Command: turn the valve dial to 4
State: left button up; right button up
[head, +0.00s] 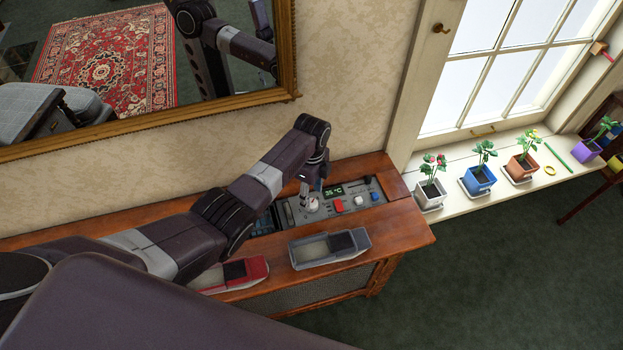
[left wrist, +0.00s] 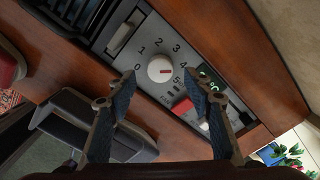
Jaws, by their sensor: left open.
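The valve dial (left wrist: 160,69) is a round white knob with a red mark, on a grey control panel (left wrist: 120,72) printed with numbers 0 to 5. The red mark points right, roughly toward the 4; I cannot tell if it is exactly on it. In the head view the dial (head: 312,205) is partly covered by my gripper. My left gripper (head: 308,196) is above the panel at the dial. In the left wrist view my left gripper (left wrist: 160,80) is open, one fingertip on each side of the dial, with visible gaps. My right gripper is out of view.
A grey tray-like object (head: 329,248) and a red one (head: 235,273) lie in front on the wooden cabinet (head: 405,237). Potted plants stand on the windowsill at right.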

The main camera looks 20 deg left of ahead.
aim_at(312, 203)
pick_arm(q)
notch_tip(312, 203, up, 8)
dwell(0.8)
